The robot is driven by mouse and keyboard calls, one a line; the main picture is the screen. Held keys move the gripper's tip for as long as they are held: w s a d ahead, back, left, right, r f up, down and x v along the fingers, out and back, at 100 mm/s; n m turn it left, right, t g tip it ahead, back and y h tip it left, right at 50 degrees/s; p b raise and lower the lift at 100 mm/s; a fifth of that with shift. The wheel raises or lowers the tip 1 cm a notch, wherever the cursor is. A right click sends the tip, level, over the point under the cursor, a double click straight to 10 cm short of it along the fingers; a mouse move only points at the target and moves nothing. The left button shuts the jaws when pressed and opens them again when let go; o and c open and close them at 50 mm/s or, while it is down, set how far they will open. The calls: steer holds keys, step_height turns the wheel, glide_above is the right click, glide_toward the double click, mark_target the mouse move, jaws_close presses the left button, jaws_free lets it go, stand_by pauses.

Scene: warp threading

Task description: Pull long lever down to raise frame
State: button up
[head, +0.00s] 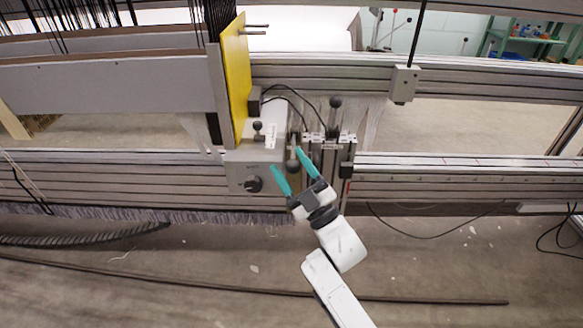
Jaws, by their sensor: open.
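My gripper (285,158) reaches up from the lower right, in front of the machine's control block. Its two teal fingers are spread apart. A lever with a dark round knob (293,166) shows between the fingers, its short stem running upward. I see no clear contact between the fingers and it. Another dark-knobbed lever (335,103) stands upright to the upper right. A small knob (257,127) sits on the grey block to the upper left. I cannot tell for sure which of these is the long lever. The frame (110,88) is a grey beam at the left.
A yellow plate (235,80) stands upright beside the levers. Metal rails (450,180) cross the view. A black dial (253,184) is left of my gripper. Black cables (430,235) hang at the right.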

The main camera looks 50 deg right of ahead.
steer(key=p+v, duration=0.2)
steer(key=v, duration=0.9)
steer(key=shift+w, duration=0.1)
stand_by(0.4)
steer(key=w+a+f+m+g, duration=0.25)
steer(key=f+m+g, duration=0.25)
steer(key=f+g, duration=0.7)
steer(key=s+a+f+g+y, duration=0.1)
steer(key=s+a+g, duration=0.25)
steer(key=s, duration=0.25)
steer(key=s+a+f+m+g+y, duration=0.1)
steer(key=s+a+f+g+y, duration=0.1)
steer(key=s+a+g, duration=0.3)
steer(key=s+a+f+g+y, duration=0.1)
steer(key=s+g, duration=0.2)
steer(key=s, duration=0.4)
step_height(320, 180, up, 37)
steer(key=p, duration=3.7)
steer(key=shift+d, duration=0.2)
